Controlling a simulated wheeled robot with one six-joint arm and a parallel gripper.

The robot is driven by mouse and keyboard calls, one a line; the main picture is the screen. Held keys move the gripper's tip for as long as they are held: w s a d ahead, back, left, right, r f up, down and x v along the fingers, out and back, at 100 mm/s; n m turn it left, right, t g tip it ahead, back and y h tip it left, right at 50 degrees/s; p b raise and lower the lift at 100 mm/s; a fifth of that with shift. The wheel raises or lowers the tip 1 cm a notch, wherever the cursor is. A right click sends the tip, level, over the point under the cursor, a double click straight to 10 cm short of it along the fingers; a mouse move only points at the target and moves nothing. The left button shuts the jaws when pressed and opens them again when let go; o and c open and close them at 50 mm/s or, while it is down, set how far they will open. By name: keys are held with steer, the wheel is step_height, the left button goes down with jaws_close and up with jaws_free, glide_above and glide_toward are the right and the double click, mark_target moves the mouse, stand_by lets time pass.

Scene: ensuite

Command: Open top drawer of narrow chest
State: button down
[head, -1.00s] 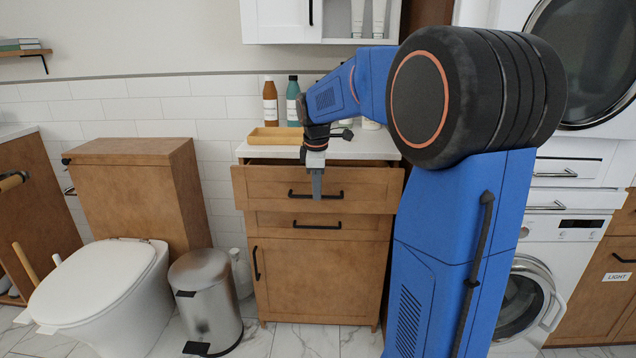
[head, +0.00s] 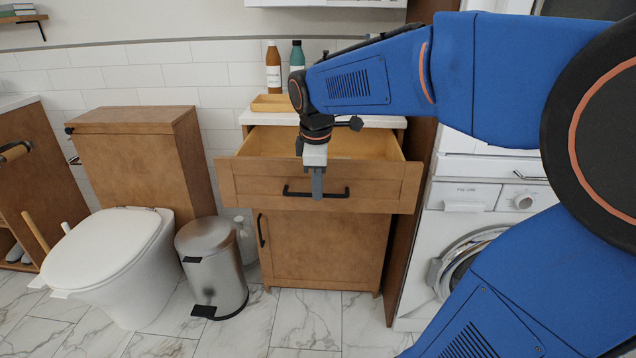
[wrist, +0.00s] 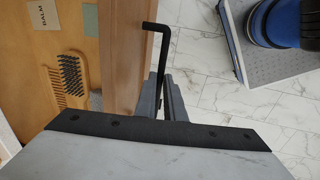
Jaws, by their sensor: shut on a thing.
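The narrow chest (head: 318,250) is brown wood with a white top and stands between the bin and the washing machine. Its top drawer (head: 385,186) is pulled well out, and its pale inside shows behind the front. The black bar handle (head: 338,194) is on the drawer front; it also shows in the wrist view (wrist: 161,45). In the wrist view the fingers (wrist: 172,100) are on either side of the bar.
Inside the drawer lie brushes (wrist: 70,75) and a labelled item (wrist: 43,14). A steel bin (head: 212,265) and a toilet (head: 110,250) stand at the left. A washing machine (head: 480,215) stands at the right. Bottles (head: 273,70) and a tray (head: 270,104) are on the chest.

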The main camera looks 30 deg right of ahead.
steer(key=c, duration=1.8)
jaws_free()
steer(key=shift+c, duration=0.2)
step_height(320, 180, up, 17)
steer(key=s+a, duration=0.2)
steer(key=shift+s, duration=0.4)
steer(key=s+a+f+m+t, duration=0.1)
steer(key=s+a+f+m, duration=0.1)
steer(key=s+f+m, duration=0.3)
steer(key=s+a+f+m+t+y, duration=0.1)
steer(key=s+a+f+m+t, duration=0.1)
steer(key=s+f+m, duration=0.4)
steer(key=s+f, duration=0.5)
steer(key=f, duration=0.7)
steer(key=shift+s+f, duration=0.15)
steer(key=shift+s, duration=0.05)
